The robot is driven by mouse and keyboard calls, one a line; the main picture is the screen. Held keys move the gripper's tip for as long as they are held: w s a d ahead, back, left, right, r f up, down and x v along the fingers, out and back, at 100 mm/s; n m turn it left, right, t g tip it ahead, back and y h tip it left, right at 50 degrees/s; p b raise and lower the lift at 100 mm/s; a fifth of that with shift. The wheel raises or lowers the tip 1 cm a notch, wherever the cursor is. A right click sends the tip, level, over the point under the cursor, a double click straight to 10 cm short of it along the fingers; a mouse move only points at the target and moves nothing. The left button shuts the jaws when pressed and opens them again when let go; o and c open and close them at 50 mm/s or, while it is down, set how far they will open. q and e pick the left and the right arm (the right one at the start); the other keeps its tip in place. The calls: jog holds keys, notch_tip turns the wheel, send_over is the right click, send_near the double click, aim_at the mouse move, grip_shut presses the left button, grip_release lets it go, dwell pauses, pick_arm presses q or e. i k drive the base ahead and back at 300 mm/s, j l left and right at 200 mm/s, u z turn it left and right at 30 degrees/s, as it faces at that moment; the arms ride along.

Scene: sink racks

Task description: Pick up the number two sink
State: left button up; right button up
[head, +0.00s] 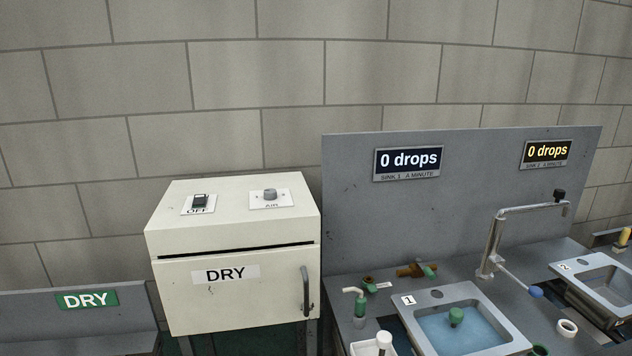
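The number two sink (578,281) is a grey metal basin at the far right edge of the head view, set in the grey counter. The right part of the sink is cut off by the frame. The number one sink (406,316), labelled 1, sits to its left and holds blue water with a green plug (456,316) in it. Neither of my grippers is in view.
A metal tap (495,246) with a blue-tipped lever stands between the sinks. A white ring (567,328) and small fittings (415,270) lie on the counter. A white DRY cabinet (235,295) stands left. Two displays (408,161) read 0 drops.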

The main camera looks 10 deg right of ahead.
aim_at(602, 290)
jog(key=z, duration=1.9)
jog(key=l+u, duration=0.1)
jog(key=l, duration=0.5)
jog(key=i, duration=0.05)
